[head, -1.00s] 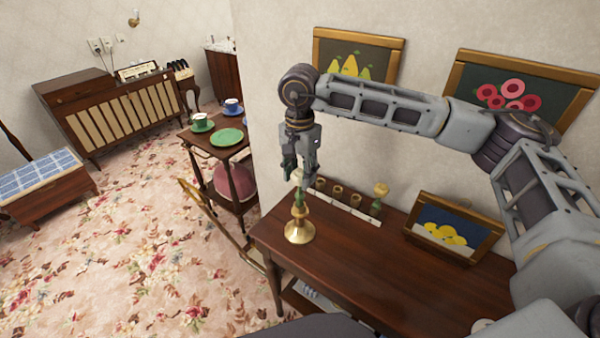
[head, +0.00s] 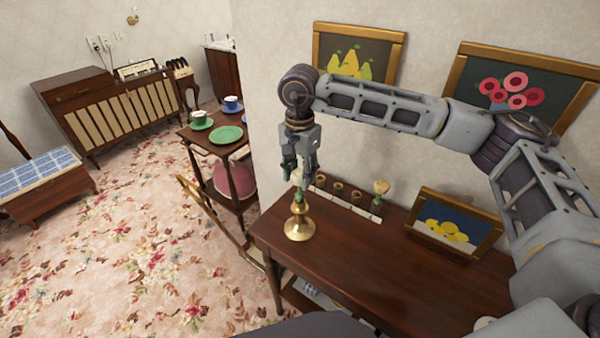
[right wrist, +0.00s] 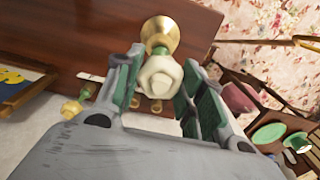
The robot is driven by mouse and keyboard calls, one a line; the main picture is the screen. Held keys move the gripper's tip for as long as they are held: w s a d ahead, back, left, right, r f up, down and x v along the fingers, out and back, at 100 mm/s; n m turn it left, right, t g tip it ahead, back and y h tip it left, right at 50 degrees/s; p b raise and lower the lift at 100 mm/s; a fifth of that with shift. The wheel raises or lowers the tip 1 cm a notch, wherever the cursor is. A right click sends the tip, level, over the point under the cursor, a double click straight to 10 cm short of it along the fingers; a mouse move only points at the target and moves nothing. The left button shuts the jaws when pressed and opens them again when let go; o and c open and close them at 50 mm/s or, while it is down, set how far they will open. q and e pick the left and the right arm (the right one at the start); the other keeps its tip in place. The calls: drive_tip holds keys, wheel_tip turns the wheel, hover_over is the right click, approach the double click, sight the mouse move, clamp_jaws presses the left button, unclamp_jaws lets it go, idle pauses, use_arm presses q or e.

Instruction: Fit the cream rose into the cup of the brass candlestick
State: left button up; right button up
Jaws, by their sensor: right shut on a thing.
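The brass candlestick (head: 299,230) stands upright near the left end of the dark wooden table; its round base also shows in the right wrist view (right wrist: 160,30). My right gripper (head: 299,178) points down above it, shut on the cream rose (right wrist: 160,76). The rose also shows in the head view (head: 297,180), partly covered by the fingers. Its green stem runs down to the candlestick's cup, and its lower end seems to be inside the cup. The exact fit is too small to tell. My left gripper is not in view.
A rack (head: 347,200) with several brass-coloured cups stands behind, with a pale yellow flower (head: 381,190) at its right end. A framed lemon picture (head: 450,228) stands on the table (head: 375,270). A side table with a green plate (head: 226,135) is at left.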

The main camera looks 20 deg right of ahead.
drive_tip(key=shift+f, duration=0.25)
drive_tip(key=o, duration=0.9)
drive_tip(key=shift+o, duration=0.2)
drive_tip(key=shift+r, duration=0.1)
drive_tip(key=shift+r, duration=3.9)
drive_tip(key=shift+r, duration=0.15)
